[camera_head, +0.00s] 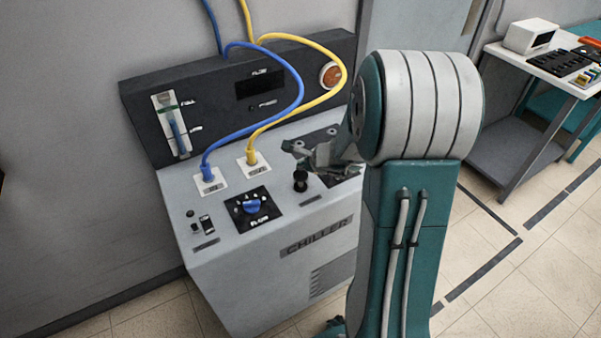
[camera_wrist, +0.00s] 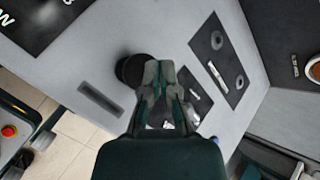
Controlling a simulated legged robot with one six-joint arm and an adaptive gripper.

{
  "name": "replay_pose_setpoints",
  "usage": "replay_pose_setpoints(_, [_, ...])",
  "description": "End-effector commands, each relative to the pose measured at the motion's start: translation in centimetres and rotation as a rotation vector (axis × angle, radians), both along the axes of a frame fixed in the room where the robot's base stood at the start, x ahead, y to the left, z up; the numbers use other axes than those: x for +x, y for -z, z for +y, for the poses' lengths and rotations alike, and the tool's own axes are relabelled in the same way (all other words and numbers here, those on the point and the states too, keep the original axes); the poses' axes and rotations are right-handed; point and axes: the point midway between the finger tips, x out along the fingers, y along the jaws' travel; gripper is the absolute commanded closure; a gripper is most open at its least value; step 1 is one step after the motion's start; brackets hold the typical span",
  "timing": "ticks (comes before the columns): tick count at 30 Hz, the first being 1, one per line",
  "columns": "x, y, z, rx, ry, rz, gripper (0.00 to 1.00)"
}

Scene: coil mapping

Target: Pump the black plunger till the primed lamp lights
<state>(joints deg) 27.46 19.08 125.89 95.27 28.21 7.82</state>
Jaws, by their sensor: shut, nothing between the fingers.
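The black plunger (camera_head: 300,181) stands on the chiller's sloped grey top, near the front edge. In the wrist view its round black knob (camera_wrist: 129,70) shows beside my fingertips, partly hidden behind them. My gripper (camera_head: 312,157) is shut and empty, just above and behind the plunger in the head view. The shut fingers (camera_wrist: 159,70) also show in the wrist view. I cannot tell whether they touch the knob. A small dark lamp (camera_head: 252,107) with a tiny label sits on the black back panel. It looks unlit, and its label is too small to read surely.
The chiller (camera_head: 265,275) bears a blue knob (camera_head: 251,206), a small switch (camera_head: 207,225) and sockets with a blue hose (camera_head: 290,75) and a yellow hose (camera_head: 318,45). A round orange fitting (camera_head: 330,76) is on the panel. A side table (camera_head: 540,75) stands right; floor between is clear.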

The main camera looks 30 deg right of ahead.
Motion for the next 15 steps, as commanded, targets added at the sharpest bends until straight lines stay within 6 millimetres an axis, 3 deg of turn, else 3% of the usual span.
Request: replay_pose_setpoints(15, [-0.1, 0.71, 0.03, 0.0, 0.0, 0.0, 1.0])
